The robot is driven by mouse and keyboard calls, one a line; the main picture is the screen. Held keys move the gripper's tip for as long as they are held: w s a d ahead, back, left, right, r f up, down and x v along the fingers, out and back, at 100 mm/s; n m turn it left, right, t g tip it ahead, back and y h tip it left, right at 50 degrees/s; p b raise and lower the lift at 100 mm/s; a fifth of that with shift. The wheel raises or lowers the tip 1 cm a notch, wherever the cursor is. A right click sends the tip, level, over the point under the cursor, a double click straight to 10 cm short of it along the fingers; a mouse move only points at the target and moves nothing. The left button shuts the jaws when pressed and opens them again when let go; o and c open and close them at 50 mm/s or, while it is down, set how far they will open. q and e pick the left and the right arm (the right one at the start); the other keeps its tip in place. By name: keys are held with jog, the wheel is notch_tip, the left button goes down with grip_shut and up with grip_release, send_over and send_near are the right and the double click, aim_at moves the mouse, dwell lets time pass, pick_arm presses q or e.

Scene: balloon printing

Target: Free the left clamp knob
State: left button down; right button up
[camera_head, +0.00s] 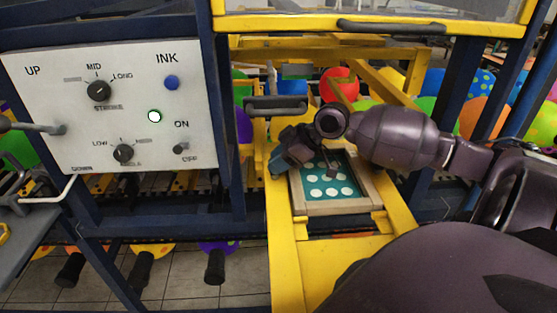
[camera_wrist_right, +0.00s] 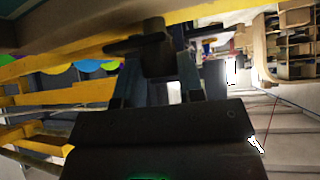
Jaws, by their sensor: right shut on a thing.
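My right gripper (camera_head: 293,150) reaches in from the right and is at the left side of the printing frame. In the right wrist view, my right gripper (camera_wrist_right: 152,78) is shut on a dark knob with a crossbar, the left clamp knob (camera_wrist_right: 156,48), between its fingers. In the head view the gripper mostly hides this knob. The wooden-edged frame (camera_head: 335,208) holds a teal plate with white dots (camera_head: 326,183) and sits on the yellow machine bed (camera_head: 288,262). My left gripper is not in view.
A white control panel (camera_head: 60,85) with knobs and a lit white button stands at the left. A yellow-framed cover with a black handle (camera_head: 390,27) is above the bed. Dark blue posts (camera_head: 228,120) flank the work area. Colourful balloons (camera_head: 338,84) are behind.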

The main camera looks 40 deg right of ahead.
dwell(0.3)
jog(key=o, duration=0.9)
jog(key=shift+r, duration=0.1)
jog(key=shift+s+d+r, duration=0.15)
jog(key=shift+s+d, duration=0.05)
jog(key=shift+s, duration=0.05)
jog(key=shift+b+v, duration=0.4)
jog(key=shift+v, duration=0.6)
jog(key=s+d, duration=0.2)
jog(key=s, duration=0.1)
jog(key=s+d, duration=0.3)
jog(key=s+d+b, duration=0.1)
jog(key=s+d, duration=0.1)
jog(key=s, duration=0.1)
jog(key=shift+s+d+r, duration=0.15)
jog(key=shift+d, duration=0.2)
